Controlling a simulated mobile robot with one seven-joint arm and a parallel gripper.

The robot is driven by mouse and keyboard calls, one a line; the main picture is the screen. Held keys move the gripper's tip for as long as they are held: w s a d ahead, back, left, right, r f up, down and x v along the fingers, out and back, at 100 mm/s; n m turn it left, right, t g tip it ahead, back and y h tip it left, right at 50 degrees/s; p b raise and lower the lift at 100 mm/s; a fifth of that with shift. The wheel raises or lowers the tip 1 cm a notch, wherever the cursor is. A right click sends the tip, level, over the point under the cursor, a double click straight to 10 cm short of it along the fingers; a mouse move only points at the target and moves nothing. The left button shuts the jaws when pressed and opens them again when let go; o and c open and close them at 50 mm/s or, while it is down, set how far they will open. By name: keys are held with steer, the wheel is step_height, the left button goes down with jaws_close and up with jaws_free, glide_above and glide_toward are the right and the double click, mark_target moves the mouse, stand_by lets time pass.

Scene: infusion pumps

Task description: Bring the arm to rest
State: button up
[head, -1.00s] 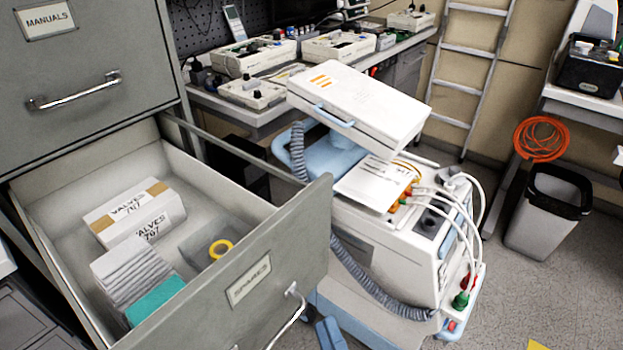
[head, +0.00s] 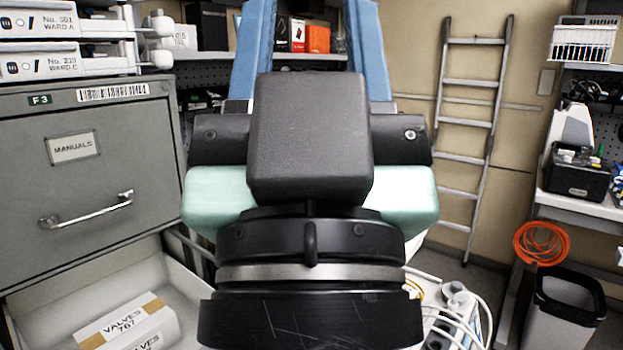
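My gripper (head: 311,40) is raised close in front of the camera in the head view, with its black wrist below it. Two blue fingers stand upright and wide apart, running out at the top edge. Shelf boxes show through the gap, and I see nothing held between the fingers. Their tips are out of view. The wrist and hand hide the middle of the scene, including most of the white pump cart (head: 455,315).
The grey cabinet (head: 95,190) stands at left; its drawer below is open, with a valves box (head: 130,325) inside. White pumps (head: 60,45) sit on top. A ladder (head: 470,130), orange cable coil (head: 541,243) and bin (head: 565,310) are at right.

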step_height(320, 180, up, 15)
steer(key=p, duration=1.3)
steer(key=shift+w+f, duration=0.1)
